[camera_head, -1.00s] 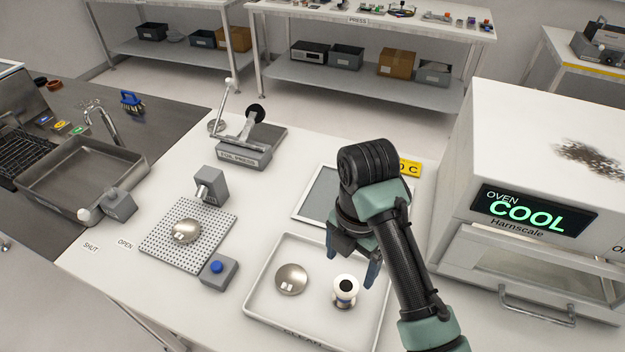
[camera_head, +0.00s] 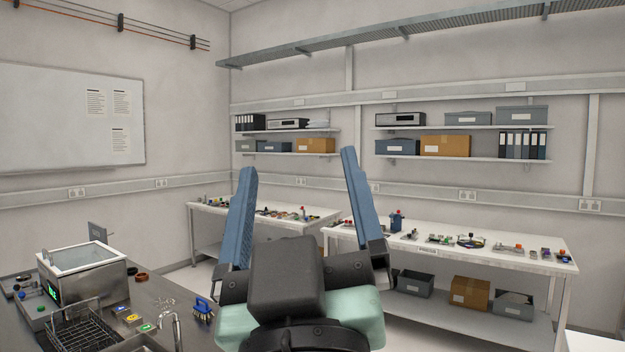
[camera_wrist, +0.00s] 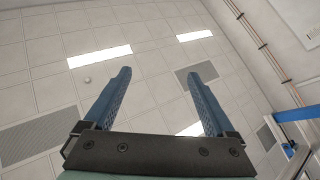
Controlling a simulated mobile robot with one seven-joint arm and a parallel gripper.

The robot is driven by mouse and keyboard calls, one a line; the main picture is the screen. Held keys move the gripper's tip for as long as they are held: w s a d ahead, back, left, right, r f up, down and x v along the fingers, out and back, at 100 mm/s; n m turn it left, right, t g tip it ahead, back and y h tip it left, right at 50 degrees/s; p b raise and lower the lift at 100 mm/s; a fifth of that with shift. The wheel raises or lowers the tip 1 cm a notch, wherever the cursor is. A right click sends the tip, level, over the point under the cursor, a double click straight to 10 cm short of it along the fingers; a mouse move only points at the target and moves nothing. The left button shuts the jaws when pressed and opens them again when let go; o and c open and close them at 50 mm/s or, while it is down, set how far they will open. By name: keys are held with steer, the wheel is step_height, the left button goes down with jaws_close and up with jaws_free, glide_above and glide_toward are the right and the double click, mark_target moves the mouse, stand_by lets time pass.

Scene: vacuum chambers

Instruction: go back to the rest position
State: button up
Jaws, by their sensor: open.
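My gripper (camera_head: 297,205) is raised close in front of the head camera, its two blue fingers pointing up. The fingers are wide apart with nothing between them. In the wrist view my gripper (camera_wrist: 158,96) is also open and empty, and it faces the ceiling (camera_wrist: 140,45) with its light panels. The work table with the clean tray is out of the head view now.
A dark counter at lower left carries a bath unit (camera_head: 82,275), a wire basket (camera_head: 78,328), a blue brush (camera_head: 203,310) and a tap (camera_head: 170,325). Benches (camera_head: 480,250) with small parts stand along the back wall below shelves (camera_head: 460,127). The air around the gripper is clear.

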steer(key=s+d+r+m+t+h, duration=0.1)
steer(key=s+r+m+t, duration=0.1)
steer(key=s, duration=0.3)
steer(key=shift+s+r+m+h, duration=0.4)
steer(key=shift+r+m, duration=0.4)
steer(key=shift+r, duration=0.05)
